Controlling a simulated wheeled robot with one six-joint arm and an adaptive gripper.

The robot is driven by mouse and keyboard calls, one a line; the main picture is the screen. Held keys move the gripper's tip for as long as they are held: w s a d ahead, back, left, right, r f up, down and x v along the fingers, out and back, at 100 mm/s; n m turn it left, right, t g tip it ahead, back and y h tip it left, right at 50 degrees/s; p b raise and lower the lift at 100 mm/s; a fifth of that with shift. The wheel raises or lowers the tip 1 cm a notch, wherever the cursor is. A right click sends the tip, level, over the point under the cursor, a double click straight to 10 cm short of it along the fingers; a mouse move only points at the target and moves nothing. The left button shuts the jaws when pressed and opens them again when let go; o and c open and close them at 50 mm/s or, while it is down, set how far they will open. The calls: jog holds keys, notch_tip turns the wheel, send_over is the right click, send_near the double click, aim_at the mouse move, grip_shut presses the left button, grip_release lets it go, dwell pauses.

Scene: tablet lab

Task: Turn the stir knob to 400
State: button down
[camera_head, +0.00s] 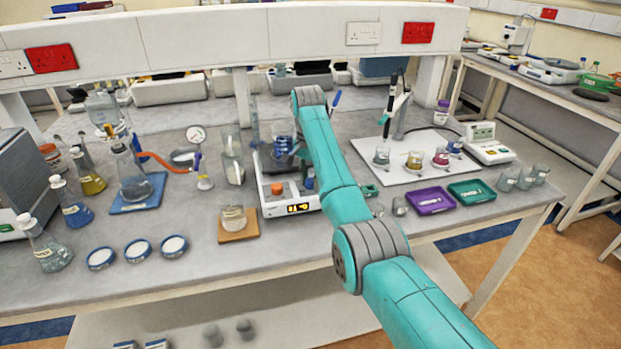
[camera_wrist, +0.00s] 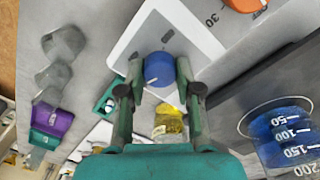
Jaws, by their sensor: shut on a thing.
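The stirrer is a white hotplate unit (camera_head: 292,207) on the bench, partly hidden by my arm in the head view. Its front has an orange knob (camera_head: 277,189), which also shows at the top of the wrist view (camera_wrist: 245,4), and a small lit display (camera_head: 298,208) too small to read surely. A round blue knob (camera_wrist: 158,69) sits on the white panel in the wrist view. My gripper (camera_wrist: 160,90) is shut on this blue knob, one finger on each side. A beaker of blue liquid (camera_wrist: 285,130) stands on the dark plate beside it.
A beaker on a wooden tile (camera_head: 238,236) stands left of the stirrer. Right are small glass beakers (camera_head: 399,206), a purple tray (camera_head: 431,201) and a green tray (camera_head: 471,191). Flasks and blue-rimmed dishes (camera_head: 138,250) fill the left. The front bench strip is mostly clear.

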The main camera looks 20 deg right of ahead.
jog(key=m, duration=0.5)
jog(key=shift+m, duration=0.3)
jog(key=m, duration=0.5)
jog(key=shift+m, duration=0.3)
jog(key=c, duration=0.8)
grip_release()
